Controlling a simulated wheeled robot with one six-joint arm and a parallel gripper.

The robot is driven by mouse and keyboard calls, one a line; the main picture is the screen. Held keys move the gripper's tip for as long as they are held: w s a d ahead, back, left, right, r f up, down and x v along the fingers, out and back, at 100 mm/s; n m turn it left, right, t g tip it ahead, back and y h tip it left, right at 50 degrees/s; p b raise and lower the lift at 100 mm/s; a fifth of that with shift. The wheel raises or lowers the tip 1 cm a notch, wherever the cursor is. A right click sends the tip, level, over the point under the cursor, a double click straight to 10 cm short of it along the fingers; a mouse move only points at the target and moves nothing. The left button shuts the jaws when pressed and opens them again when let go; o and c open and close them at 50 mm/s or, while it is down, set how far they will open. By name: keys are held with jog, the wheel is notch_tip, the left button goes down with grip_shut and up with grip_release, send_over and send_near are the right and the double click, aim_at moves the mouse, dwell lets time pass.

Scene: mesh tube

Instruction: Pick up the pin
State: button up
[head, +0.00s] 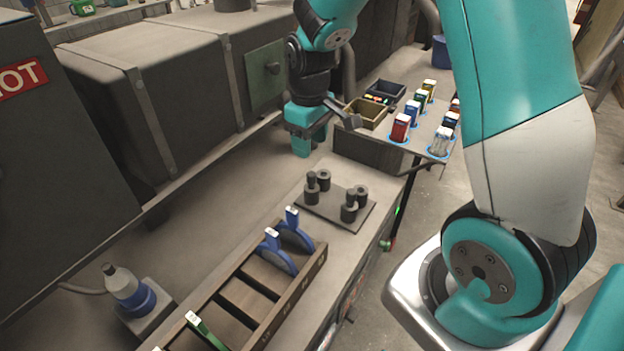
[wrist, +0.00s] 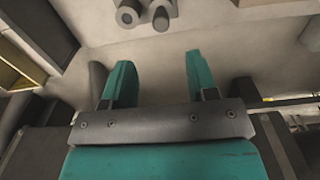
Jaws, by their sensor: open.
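My gripper (head: 303,142) hangs above the grey bench behind a dark flat plate (head: 336,212). In the wrist view its two teal fingers (wrist: 160,78) are spread apart with nothing between them. Several dark grey round pegs stand on the plate, a left group (head: 312,190) and a right group (head: 349,208). Two peg ends (wrist: 160,15) also show at the top of the wrist view, beyond the fingertips and apart from them. I cannot tell which of these pieces is the pin.
A wooden rack (head: 287,304) with blue and green handled pieces stands nearer on the bench. A tan bin (head: 372,112) and dark bin (head: 388,89) sit right of my gripper, beside several coloured boxes. A blue-and-white bottle-like device (head: 126,286) stands at lower left.

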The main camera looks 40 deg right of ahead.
aim_at(312, 174)
notch_tip(312, 174, down, 5)
jog(key=shift+r, duration=0.15)
jog(key=f, duration=0.1)
jog(key=f+p, duration=0.1)
jog(key=f, duration=0.2)
jog(key=shift+s+f+p, duration=0.1)
jog(key=shift+s+p, duration=0.25)
jog(key=shift+f, duration=0.5)
jog(key=shift+w, duration=0.1)
grip_shut()
